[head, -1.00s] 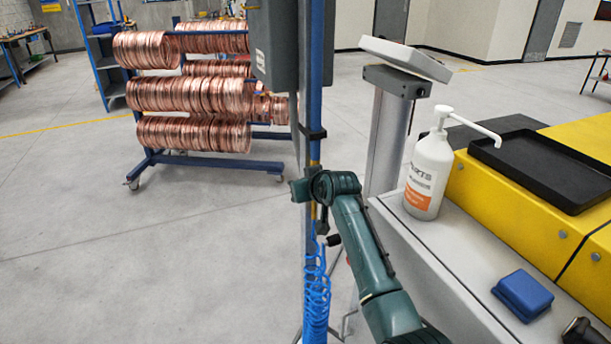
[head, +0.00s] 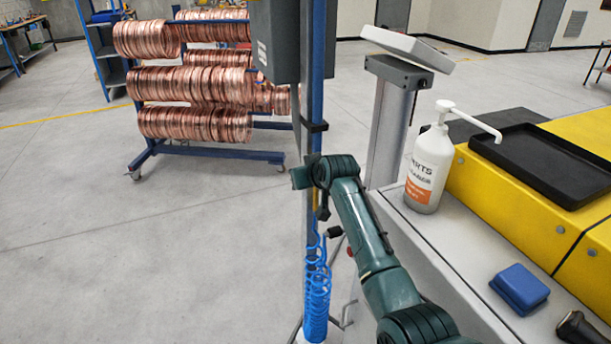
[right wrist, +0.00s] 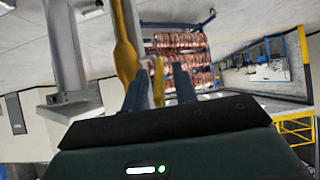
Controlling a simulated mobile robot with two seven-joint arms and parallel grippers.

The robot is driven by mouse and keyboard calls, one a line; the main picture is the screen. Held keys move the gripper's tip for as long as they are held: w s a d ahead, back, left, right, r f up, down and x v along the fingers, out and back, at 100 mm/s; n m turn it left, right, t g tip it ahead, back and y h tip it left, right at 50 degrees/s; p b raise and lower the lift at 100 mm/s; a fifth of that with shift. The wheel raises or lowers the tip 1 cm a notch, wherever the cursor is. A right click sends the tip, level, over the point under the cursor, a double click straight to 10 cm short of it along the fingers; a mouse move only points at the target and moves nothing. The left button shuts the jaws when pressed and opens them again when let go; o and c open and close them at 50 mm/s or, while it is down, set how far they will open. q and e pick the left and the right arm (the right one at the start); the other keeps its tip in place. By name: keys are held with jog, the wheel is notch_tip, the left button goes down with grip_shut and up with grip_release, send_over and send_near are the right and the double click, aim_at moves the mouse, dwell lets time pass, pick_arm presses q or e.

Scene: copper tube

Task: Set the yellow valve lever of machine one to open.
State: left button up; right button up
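A narrow yellow piece, probably the valve lever (head: 316,197), shows against the blue post in the head view, mostly covered by my right arm's end. In the right wrist view a long yellow bar (right wrist: 125,50) runs down beside the left finger, and a smaller yellow piece (right wrist: 158,78) shows between the fingers. I cannot tell which of them is the lever. My right gripper (right wrist: 160,88) is open, its two fingers apart; no contact is clear. In the head view its end (head: 300,178) is at the post. My left gripper is not in view.
A blue coiled hose (head: 317,290) hangs below the arm's end. A grey box (head: 275,40) is fixed to the post (head: 315,90). A white pump bottle (head: 428,165), black tray (head: 545,160) and blue block (head: 520,288) stand right. A copper coil rack (head: 200,95) stands behind; left floor is clear.

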jog(key=shift+s, duration=0.15)
pick_arm(q)
jog(key=shift+f+b, duration=0.15)
jog(key=shift+b, duration=0.45)
pick_arm(e)
jog(key=v, duration=1.3)
